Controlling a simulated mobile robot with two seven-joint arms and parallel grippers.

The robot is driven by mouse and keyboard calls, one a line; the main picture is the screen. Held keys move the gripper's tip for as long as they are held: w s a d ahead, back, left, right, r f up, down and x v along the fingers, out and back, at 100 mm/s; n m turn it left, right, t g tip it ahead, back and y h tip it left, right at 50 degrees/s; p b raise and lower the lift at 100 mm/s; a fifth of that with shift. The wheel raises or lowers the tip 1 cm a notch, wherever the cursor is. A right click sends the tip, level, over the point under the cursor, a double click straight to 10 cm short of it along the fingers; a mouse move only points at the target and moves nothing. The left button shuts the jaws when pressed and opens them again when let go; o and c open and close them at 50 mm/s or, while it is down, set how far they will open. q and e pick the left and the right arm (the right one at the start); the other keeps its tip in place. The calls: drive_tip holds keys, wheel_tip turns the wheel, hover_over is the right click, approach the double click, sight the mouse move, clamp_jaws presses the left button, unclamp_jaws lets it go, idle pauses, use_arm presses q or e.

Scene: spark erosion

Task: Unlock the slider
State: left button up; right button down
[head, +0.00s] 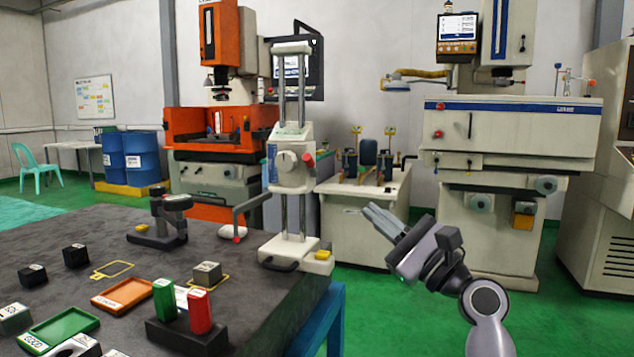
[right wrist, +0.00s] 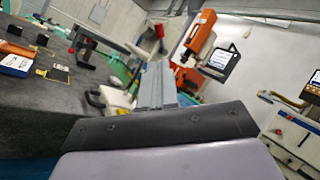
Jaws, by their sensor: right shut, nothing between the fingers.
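A two-column measuring stand stands at the right edge of the dark table. Its white slider (head: 289,176) sits partway up the columns (head: 302,95) and has a round knob (head: 288,160). A red-tipped lever (head: 308,158) is on its right and a green tip (head: 265,162) on its left. I cannot tell the lock's state. My right gripper (head: 373,213) is shut and empty, to the right of the stand and apart from it, past the table edge. Its fingers also show in the right wrist view (right wrist: 157,78). My left gripper is out of view.
A red block (head: 199,312) and a green block (head: 164,300) stand in a dark holder at the front. An orange tray (head: 124,294) and a green tray (head: 64,328) lie on the table (head: 215,257). Machines line the back wall. Green floor is open right of the table.

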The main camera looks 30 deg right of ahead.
sight(313, 162)
drive_tip(key=p+x, duration=0.1)
drive_tip(key=x, duration=1.1)
drive_tip(key=shift+w+a+r, duration=0.1)
drive_tip(key=shift+w+r, duration=0.05)
drive_tip(key=shift+w, duration=0.2)
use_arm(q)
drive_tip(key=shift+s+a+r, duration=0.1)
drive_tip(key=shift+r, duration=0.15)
use_arm(e)
drive_tip(key=shift+w+a+r, duration=0.15)
drive_tip(key=shift+w+r, duration=0.1)
drive_tip(key=shift+w, duration=0.3)
use_arm(q)
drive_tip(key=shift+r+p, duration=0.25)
drive_tip(key=shift+p, duration=0.05)
use_arm(e)
drive_tip(key=shift+r+h+p, duration=0.2)
drive_tip(key=shift+h+p, duration=0.1)
drive_tip(key=shift+p, duration=0.15)
drive_tip(key=shift+m, duration=0.3)
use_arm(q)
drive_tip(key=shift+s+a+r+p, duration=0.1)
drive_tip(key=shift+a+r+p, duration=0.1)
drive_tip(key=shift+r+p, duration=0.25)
